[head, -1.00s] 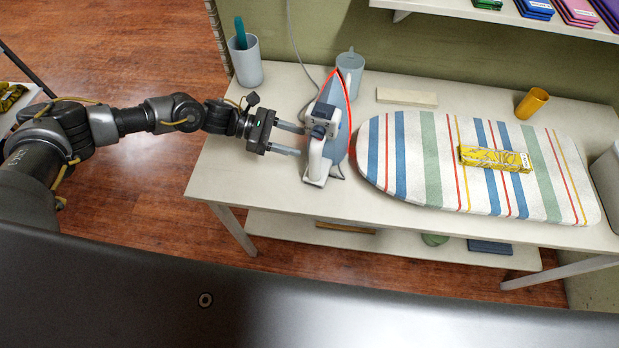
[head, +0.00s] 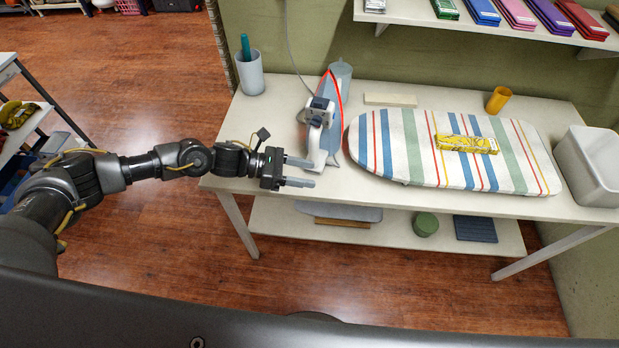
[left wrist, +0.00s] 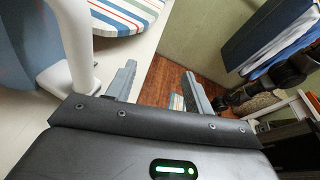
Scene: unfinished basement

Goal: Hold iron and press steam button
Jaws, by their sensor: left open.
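The iron (head: 325,125) stands upright on its heel on the white table, left of the striped ironing board (head: 400,170). Its soleplate edge is red, its body blue-grey, and its white handle faces my left arm. My left gripper (head: 312,173) is open and empty, near the table's front edge, just left of and in front of the iron's handle. In the left wrist view my open fingers (left wrist: 160,88) have nothing between them, and the iron's white handle (left wrist: 78,50) stands to their left. The steam button cannot be made out clearly. My right gripper is not in view.
A grey cup (head: 250,74) with a teal item stands at the back left. Behind the iron is a grey-blue jug (head: 341,70). A yellow packet (head: 466,144) lies on the board. An orange cup (head: 498,99) and white bin (head: 590,165) are at the right.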

